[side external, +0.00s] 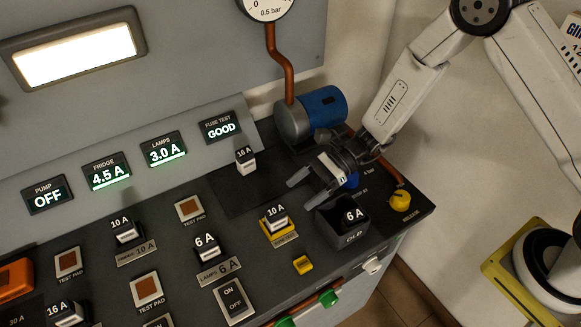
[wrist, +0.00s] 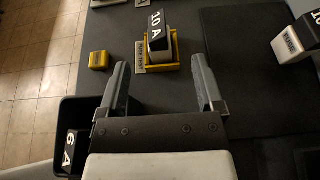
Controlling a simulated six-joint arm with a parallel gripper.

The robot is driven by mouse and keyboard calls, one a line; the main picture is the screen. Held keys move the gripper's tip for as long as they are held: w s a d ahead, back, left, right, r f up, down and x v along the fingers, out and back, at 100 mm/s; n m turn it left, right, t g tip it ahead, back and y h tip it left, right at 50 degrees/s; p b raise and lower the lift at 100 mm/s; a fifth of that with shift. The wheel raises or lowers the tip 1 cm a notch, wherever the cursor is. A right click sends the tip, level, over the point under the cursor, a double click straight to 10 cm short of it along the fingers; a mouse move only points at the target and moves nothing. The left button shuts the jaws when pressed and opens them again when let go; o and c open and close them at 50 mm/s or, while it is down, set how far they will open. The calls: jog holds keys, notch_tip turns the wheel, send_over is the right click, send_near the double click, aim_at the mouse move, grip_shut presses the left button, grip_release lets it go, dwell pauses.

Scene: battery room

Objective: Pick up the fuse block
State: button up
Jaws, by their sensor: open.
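Several white-and-black fuse blocks are in view. One marked 10 A (side external: 275,217) sits in a yellow-framed holder (side external: 279,237); in the wrist view this block (wrist: 157,38) is just beyond my fingertips. A 6 A block (side external: 352,216) lies in the black OLD bin (side external: 345,238). Others sit on the panel: 10 A (side external: 124,231), 6 A (side external: 207,246), 16 A (side external: 66,312). My gripper (side external: 306,190) is open and empty, above the panel between mat and bin.
A blue pump motor (side external: 322,106) with an orange pipe stands behind my gripper. A yellow knob (side external: 400,200) is right of the bin. A small yellow block (side external: 303,265) is near the panel's front edge. The dark mat (side external: 232,193) is mostly clear. Lit displays line the back.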

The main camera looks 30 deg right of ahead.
aim_at(284, 207)
jog(key=shift+x, duration=1.3)
jog(key=shift+x, duration=2.6)
jog(key=shift+s, duration=0.15)
grip_shut()
